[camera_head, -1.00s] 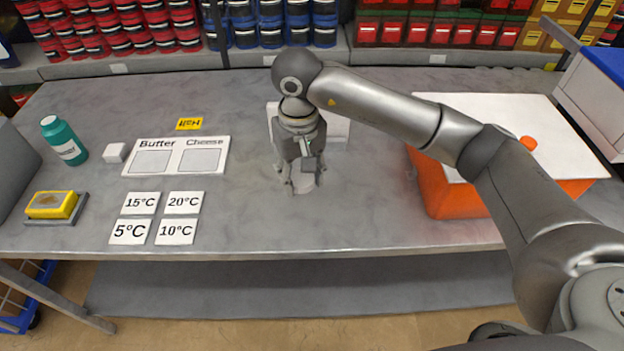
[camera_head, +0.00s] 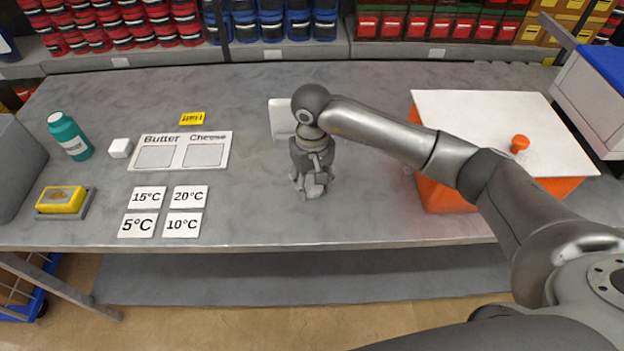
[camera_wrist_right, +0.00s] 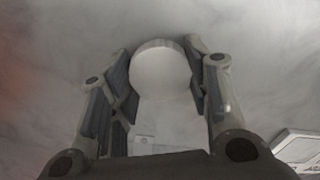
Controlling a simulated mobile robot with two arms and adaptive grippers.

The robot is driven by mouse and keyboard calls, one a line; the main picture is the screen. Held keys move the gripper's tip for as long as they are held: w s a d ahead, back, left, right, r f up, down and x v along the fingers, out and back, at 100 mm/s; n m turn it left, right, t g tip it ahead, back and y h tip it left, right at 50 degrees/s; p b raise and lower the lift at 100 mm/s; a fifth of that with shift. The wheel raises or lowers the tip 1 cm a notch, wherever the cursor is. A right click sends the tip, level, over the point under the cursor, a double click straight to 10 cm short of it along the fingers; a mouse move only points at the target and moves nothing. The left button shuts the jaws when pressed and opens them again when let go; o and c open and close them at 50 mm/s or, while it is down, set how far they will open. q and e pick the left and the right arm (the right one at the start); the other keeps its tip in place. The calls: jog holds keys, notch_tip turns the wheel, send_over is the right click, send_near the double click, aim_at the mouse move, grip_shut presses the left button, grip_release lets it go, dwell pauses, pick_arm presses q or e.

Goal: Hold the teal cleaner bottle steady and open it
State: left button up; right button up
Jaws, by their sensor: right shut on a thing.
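My right gripper (camera_head: 311,188) is low over the middle of the table, far to the right of the bottle. It is shut on a small white round thing (camera_wrist_right: 160,72), which shows between its fingers in the right wrist view. In the head view the fingers mostly hide that thing. My left gripper is not in view.
A white cube (camera_head: 120,148), a Butter and Cheese board (camera_head: 225,152) and temperature cards (camera_head: 137,225) lie right of the bottle. A yellow sponge (camera_head: 62,199) is in front of it. An orange box with a white lid (camera_head: 470,120) stands at right.

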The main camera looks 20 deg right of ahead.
jog(key=shift+f, duration=0.2)
jog(key=o, duration=1.1)
jog(key=shift+r, duration=0.15)
